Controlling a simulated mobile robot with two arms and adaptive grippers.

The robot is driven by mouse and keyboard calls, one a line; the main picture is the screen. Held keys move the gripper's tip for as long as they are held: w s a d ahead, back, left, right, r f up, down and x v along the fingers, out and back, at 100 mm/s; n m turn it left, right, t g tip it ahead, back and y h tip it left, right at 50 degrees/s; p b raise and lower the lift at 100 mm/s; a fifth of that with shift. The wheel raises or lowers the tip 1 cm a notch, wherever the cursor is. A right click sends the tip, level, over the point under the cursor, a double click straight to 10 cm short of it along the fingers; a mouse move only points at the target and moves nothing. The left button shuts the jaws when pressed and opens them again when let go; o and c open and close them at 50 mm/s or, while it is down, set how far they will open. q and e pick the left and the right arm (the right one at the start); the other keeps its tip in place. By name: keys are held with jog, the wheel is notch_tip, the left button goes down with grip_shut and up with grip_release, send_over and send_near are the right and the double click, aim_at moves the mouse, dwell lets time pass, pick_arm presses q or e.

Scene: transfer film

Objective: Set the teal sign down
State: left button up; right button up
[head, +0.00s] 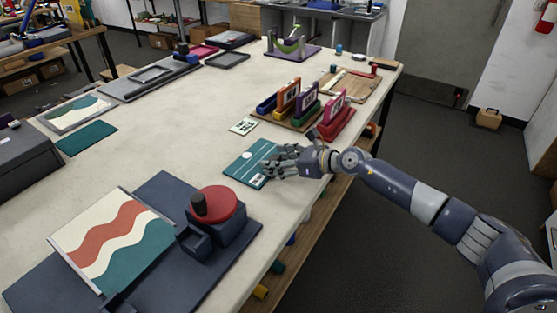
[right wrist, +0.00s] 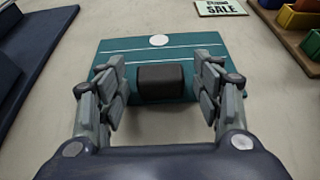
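The teal sign (head: 247,164), with pale lines and a white dot, appears to lie flat on the pale table near its right edge. It also shows in the right wrist view (right wrist: 122,46). My right gripper (head: 272,165) is over the sign's right part. In the right wrist view its fingers (right wrist: 160,88) are spread, with a gap on each side of a dark block (right wrist: 160,82) between them. I cannot tell whether this block belongs to the sign or the gripper. Contact between fingertips and sign is unclear. My left gripper is out of view.
A small SALE card (head: 243,126) lies beyond the sign. Coloured holders with upright cards (head: 288,97) stand behind the gripper. A navy press with a red round top (head: 217,201) and a wavy striped print (head: 118,238) are at the front. The table's middle left is clear.

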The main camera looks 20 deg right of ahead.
jog(key=shift+r, duration=0.25)
jog(key=shift+s+d, duration=0.25)
jog(key=b+v, duration=0.2)
jog(key=v, duration=0.7)
jog(key=shift+s+d, duration=0.15)
jog(key=shift+s, duration=0.05)
jog(key=shift+v, duration=0.95)
